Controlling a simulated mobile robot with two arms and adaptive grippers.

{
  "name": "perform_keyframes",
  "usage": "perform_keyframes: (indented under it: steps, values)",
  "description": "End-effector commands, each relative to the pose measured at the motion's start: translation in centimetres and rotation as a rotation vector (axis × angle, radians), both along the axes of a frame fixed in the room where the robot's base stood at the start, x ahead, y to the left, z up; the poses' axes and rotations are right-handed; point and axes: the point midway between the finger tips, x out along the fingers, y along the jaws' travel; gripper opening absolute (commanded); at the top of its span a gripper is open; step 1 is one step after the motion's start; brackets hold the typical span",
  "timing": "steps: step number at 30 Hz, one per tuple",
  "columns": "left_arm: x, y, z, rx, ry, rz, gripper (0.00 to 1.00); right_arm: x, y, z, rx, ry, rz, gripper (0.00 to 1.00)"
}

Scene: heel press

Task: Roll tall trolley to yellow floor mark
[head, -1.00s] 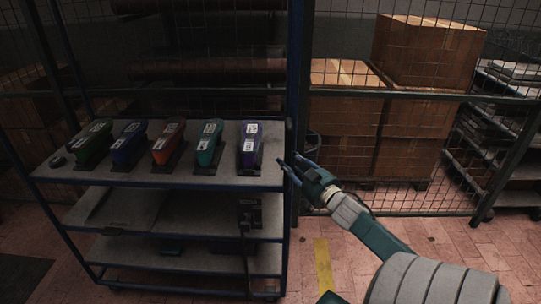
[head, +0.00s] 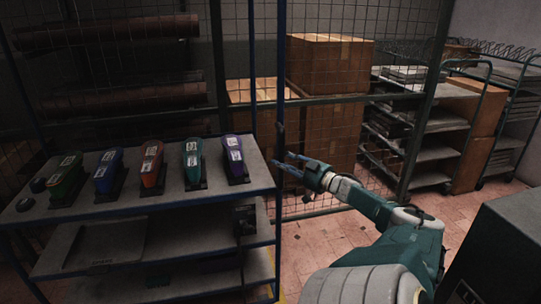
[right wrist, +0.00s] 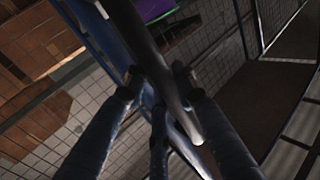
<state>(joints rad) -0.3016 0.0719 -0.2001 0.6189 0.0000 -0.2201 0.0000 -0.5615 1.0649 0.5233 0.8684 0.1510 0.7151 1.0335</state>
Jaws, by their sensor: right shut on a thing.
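The tall trolley (head: 278,75) has a blue frame and grey shelves and fills the left of the head view. My right gripper (head: 282,166) is at its right front upright. In the right wrist view the fingers (right wrist: 162,82) are closed around a dark tube beside a blue post (right wrist: 95,45). A thin yellow strip, seemingly the floor mark (head: 281,297), shows at the bottom edge beside the trolley; most of it is hidden. My left gripper is out of view.
Several coloured shoe-shaped pieces (head: 151,168) stand on the trolley's top shelf. A mesh fence (head: 410,130) with cardboard boxes (head: 330,62) is behind. Shelf carts (head: 435,152) stand at the right, and a dark box-like unit (head: 505,245) is at the lower right.

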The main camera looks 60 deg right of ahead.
Motion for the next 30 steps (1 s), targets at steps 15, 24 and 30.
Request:
perform_keyframes:
  steps: [15, 24, 30]
  values:
    - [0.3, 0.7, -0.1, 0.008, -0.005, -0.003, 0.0, -1.3, -0.9, -0.3, 0.0, 0.006, 0.005, 0.0]
    - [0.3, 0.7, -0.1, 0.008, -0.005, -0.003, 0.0, -1.3, -1.0, -0.3, 0.0, 0.005, 0.003, 0.46]
    - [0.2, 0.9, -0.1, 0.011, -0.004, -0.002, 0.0, -1.3, -1.0, -0.2, 0.0, 0.003, 0.004, 0.46]
